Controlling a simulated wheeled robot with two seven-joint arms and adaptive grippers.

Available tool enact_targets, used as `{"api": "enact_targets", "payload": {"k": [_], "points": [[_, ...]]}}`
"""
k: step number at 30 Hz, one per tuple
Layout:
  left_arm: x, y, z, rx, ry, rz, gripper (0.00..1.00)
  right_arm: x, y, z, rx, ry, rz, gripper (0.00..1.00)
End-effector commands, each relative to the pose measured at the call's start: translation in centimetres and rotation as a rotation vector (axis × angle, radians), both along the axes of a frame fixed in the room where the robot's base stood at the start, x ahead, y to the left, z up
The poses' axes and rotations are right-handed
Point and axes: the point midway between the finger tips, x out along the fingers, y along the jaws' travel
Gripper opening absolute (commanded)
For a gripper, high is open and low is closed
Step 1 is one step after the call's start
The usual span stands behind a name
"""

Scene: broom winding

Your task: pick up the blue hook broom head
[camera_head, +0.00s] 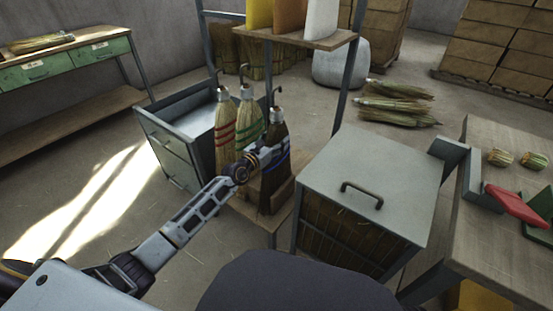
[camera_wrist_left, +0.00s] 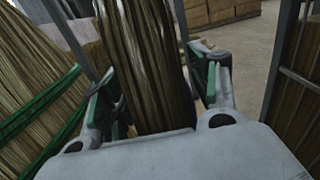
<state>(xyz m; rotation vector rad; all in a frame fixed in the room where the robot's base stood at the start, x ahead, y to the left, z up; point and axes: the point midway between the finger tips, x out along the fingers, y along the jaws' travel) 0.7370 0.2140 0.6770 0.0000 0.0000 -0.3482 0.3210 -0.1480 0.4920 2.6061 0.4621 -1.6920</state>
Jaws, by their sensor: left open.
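The blue hook broom head (camera_head: 272,192) is dark-bristled, with a blue band and a metal hook on top. It stands upright on a low wooden stand, rightmost of three hook broom heads. My left gripper (camera_head: 274,150) is level with its upper part. In the left wrist view the open fingers of my left gripper (camera_wrist_left: 160,78) lie on either side of bristles, which I take to be this broom head (camera_wrist_left: 152,60); whether they touch is unclear. The green-banded broom head (camera_head: 249,118) stands just left of it and also shows in the left wrist view (camera_wrist_left: 35,75). My right gripper is not in view.
The red-banded broom head (camera_head: 225,128) stands further left, beside a metal drawer cabinet (camera_head: 172,150). A lidded bin (camera_head: 400,165) stands close on the right. A shelf post (camera_head: 346,80) rises behind. A workbench (camera_head: 500,235) is at far right.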

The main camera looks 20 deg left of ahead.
Motion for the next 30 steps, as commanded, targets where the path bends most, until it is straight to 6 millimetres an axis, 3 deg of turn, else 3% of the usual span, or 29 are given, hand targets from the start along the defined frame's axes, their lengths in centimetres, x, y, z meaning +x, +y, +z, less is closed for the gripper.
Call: {"api": "enact_targets", "payload": {"k": [16,30], "points": [[0.18,-0.10,0.01,0.000,0.000,0.000,0.61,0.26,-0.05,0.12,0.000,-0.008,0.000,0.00],[0.17,-0.09,0.00,0.000,0.000,0.000,0.00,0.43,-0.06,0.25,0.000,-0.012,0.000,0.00]]}}
